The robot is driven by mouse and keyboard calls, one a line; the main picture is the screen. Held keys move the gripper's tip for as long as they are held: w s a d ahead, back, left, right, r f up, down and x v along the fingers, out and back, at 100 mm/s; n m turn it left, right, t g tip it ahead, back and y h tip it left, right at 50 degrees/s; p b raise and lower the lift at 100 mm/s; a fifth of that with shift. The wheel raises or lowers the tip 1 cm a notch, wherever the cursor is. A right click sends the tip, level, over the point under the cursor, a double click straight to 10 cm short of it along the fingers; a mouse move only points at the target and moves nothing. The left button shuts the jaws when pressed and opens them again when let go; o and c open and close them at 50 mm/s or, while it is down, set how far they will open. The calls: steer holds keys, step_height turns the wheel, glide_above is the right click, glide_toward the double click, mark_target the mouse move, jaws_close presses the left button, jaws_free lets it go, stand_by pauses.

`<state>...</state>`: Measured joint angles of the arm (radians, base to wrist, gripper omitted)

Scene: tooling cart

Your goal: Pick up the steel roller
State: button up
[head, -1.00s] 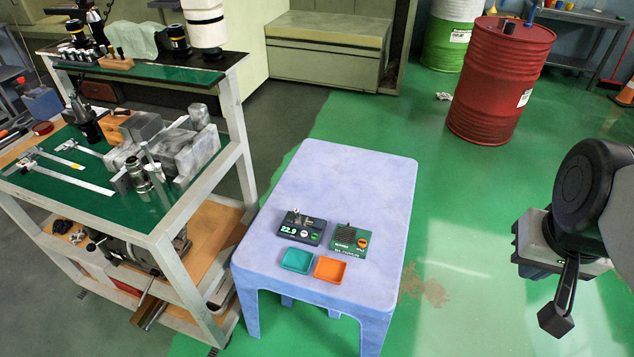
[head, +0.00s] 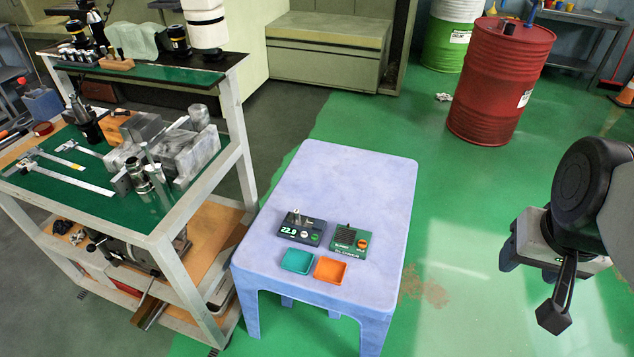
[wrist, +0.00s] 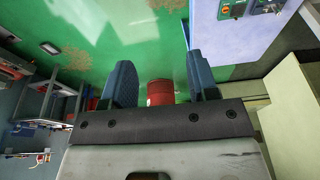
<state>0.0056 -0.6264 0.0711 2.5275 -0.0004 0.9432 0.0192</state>
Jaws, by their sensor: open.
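A small upright metal piece (head: 295,216) on the dark instrument with a lit display (head: 300,229) may be the steel roller; it is too small to be sure. The instrument stands on the blue-lilac table (head: 345,180). My gripper (wrist: 161,70) is open and empty in the wrist view, its two dark ribbed fingers wide apart over green floor. In the head view my gripper's grey body hangs at the right, well clear of the table. The wrist view shows the table's corner at upper right, but no roller that I can make out.
A green box (head: 351,240), a teal tray (head: 297,261) and an orange tray (head: 330,269) sit near the instrument. The table's far part is bare. A loaded tooling cart (head: 150,225) stands at left, a red drum (head: 500,85) behind. Floor between table and arm is clear.

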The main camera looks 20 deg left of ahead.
steer(key=w+a+f+m+g+y, duration=0.3)
steer(key=w+a+f+y, duration=0.1)
steer(key=w+a, duration=0.8)
steer(key=m+g+y, duration=0.2)
steer(key=m+y, duration=0.5)
steer(key=m, duration=0.2)
glide_above(297, 211)
steer(key=s+d, duration=0.3)
steer(key=d, duration=1.1)
step_height(297, 211, down, 23)
steer(key=w+a+f+m, duration=0.1)
steer(key=a+f, duration=0.2)
steer(key=f, duration=0.2)
steer(key=w+a+f+m+y, duration=0.1)
steer(key=a+f+m, duration=0.1)
steer(key=f, duration=0.3)
steer(key=w+a+f+m+t+y, duration=0.1)
steer(key=a+f, duration=0.2)
steer(key=f, duration=0.3)
steer(key=shift+w+a+m, duration=0.3)
steer(key=shift+a+f, duration=0.1)
steer(key=shift+f, duration=0.15)
steer(key=shift+a, duration=0.1)
steer(key=shift+a+f+y, duration=0.15)
steer(key=shift+a+f, duration=0.1)
steer(key=shift+a, duration=0.3)
steer(key=shift+a+f+y, duration=0.15)
steer(key=shift+a+f, duration=0.05)
steer(key=shift+a, duration=0.35)
steer(key=shift+s+a, duration=0.1)
